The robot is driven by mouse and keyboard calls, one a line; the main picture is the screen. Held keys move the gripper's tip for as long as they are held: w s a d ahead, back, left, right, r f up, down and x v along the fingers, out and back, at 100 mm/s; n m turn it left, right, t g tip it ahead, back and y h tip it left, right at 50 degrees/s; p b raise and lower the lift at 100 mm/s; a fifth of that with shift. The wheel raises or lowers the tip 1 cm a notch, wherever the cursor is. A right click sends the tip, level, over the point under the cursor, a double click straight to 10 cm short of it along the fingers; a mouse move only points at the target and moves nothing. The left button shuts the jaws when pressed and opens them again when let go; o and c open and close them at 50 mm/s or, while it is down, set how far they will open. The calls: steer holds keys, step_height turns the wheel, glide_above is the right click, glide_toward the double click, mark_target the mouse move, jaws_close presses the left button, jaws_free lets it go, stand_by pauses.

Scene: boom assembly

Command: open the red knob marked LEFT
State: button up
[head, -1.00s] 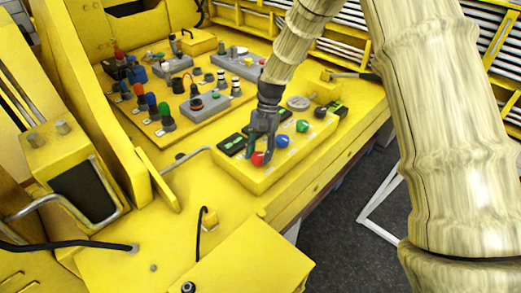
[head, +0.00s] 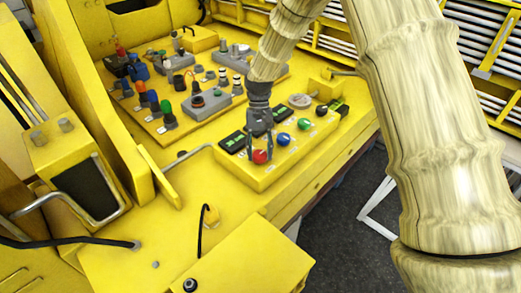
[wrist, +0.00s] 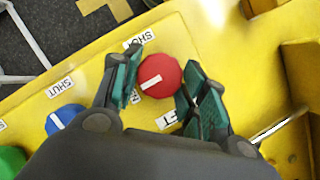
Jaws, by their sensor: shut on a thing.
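The red knob (wrist: 160,77) is round and has a white pointer bar, which lies at a slant in the wrist view. It stands on the yellow panel, with a white label above it and a partly hidden label, ending in "FT", below it. My gripper (wrist: 156,88) has its green-padded fingers on both sides of the knob and is shut on it. In the head view my gripper (head: 260,154) comes down from above onto the red knob (head: 261,157) at the near end of the knob row.
A blue knob (head: 283,139), a green knob (head: 304,125) and a black knob (head: 321,110) continue the row. Dark green-lit displays (head: 232,143) lie beside it. A grey box with knobs (head: 211,104) and several coloured switches stand further back left.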

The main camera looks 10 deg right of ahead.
steer(key=shift+f, duration=0.1)
steer(key=o, duration=1)
steer(key=v, duration=1.2)
steer(key=shift+d, duration=0.1)
